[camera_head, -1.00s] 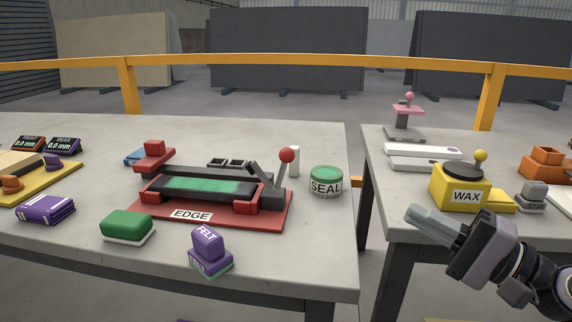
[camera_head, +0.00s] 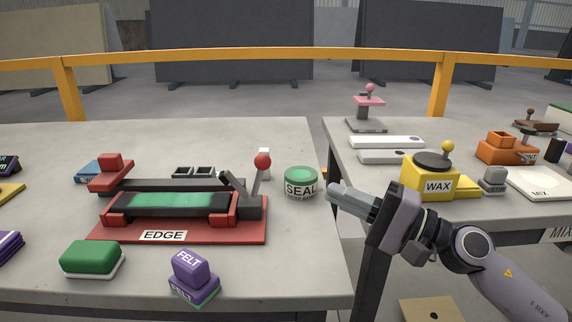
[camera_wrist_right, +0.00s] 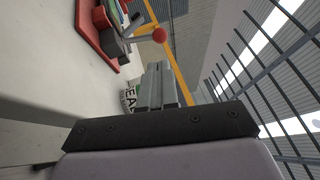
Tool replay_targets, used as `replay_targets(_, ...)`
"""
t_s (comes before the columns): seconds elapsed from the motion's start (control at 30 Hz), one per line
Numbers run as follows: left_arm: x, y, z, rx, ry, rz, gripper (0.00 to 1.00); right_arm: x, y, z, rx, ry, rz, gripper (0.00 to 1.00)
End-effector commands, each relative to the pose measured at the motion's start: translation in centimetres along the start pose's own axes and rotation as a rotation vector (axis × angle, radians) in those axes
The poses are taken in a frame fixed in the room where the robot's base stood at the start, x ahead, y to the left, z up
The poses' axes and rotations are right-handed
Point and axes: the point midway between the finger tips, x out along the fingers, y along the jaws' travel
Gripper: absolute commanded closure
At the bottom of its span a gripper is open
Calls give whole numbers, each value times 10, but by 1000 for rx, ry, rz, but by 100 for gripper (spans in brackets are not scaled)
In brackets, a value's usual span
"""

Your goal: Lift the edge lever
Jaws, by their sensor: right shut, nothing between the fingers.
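The edge device has a red base (camera_head: 210,234) labelled EDGE on the left table, with a green strip across it. Its lever, topped by a red ball (camera_head: 262,161), stands up at the device's right end, leaning slightly right. My right gripper (camera_head: 336,192) is shut and empty, just right of the SEAL tin, pointing left. It is apart from the lever. In the right wrist view the shut fingers (camera_wrist_right: 158,68) are close to the red ball (camera_wrist_right: 159,35), which appears beyond their tips. My left gripper is not in view.
The SEAL tin (camera_head: 301,183) stands between the lever and my right gripper. A purple FELT block (camera_head: 192,272) and a green block (camera_head: 92,258) lie at the front. The right table holds a yellow WAX pot (camera_head: 428,180). A gap separates the tables.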

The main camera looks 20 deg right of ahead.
Motion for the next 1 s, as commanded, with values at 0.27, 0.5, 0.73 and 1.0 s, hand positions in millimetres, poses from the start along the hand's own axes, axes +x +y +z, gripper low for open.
replay_targets(0.27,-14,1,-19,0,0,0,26,40,-5,1,-1,-2,-2,100)
replay_targets(0.5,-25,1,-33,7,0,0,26,77,-5,1,1,-1,-2,100)
replay_targets(0.73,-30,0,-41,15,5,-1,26,99,-2,0,0,0,-1,100)
replay_targets(1.0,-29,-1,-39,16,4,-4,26,103,0,0,-1,0,0,100)
